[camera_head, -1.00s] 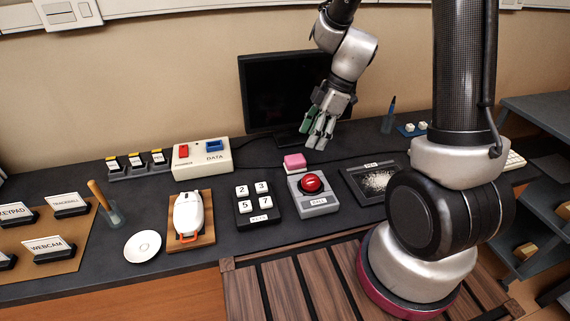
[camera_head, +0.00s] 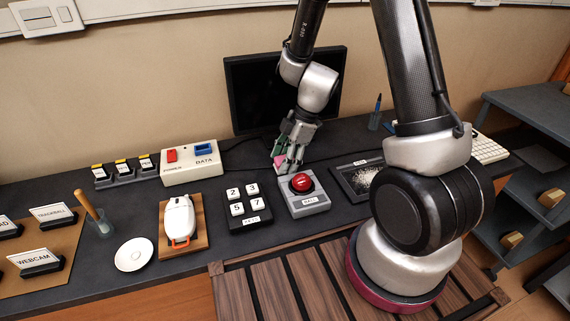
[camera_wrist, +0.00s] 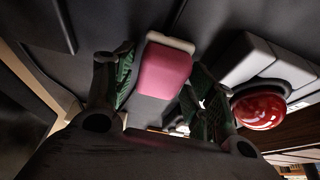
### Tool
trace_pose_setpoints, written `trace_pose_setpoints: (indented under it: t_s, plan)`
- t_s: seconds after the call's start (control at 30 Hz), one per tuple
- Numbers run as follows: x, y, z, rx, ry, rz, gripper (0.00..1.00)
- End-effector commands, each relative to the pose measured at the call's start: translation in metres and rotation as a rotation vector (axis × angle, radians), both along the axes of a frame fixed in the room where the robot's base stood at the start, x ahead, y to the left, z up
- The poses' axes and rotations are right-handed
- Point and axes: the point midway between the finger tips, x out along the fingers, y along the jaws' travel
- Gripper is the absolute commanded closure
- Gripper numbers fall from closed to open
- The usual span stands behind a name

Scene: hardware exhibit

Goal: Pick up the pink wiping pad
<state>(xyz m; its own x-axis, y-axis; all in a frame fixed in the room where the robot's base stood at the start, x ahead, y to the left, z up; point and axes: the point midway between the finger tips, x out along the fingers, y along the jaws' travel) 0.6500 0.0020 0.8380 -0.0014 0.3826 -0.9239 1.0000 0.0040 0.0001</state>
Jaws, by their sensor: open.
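The pink wiping pad (camera_wrist: 165,72) is a small pink block with a pale layer along one edge. In the wrist view it lies between the two green-padded fingers of my gripper (camera_wrist: 158,90), with a gap showing on the left. In the head view the pad (camera_head: 279,162) is mostly hidden by my gripper (camera_head: 287,165), which points down over it just behind the red button box. The gripper is open. Whether a finger touches the pad cannot be told.
The red button box (camera_head: 309,203) stands close in front of my gripper. The monitor (camera_head: 250,95) stands behind it. A number keypad (camera_head: 249,213) is to the left, and a dark tray with white bits (camera_head: 345,186) is to the right.

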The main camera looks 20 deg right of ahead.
Motion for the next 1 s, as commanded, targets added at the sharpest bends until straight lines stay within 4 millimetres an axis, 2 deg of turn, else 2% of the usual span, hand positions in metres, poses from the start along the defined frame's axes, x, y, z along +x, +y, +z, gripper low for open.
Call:
trace_pose_setpoints:
  t_s: [0.07, 0.2, 0.57, 0.67, 0.9, 1.0]
  plan:
    - [0.0, 0.0, 0.0, 0.0, 0.0, 0.0, 0.48]
    - [0.0, 0.0, 0.0, 0.0, 0.0, -0.001, 0.74]
    - [0.001, 0.0, 0.006, 0.001, -0.003, -0.001, 0.74]
    - [0.001, 0.0, 0.02, 0.001, -0.004, 0.0, 0.74]
    - [0.001, 0.0, 0.071, 0.001, -0.006, 0.0, 0.74]
    - [0.001, 0.0, 0.087, 0.001, -0.004, 0.0, 0.74]
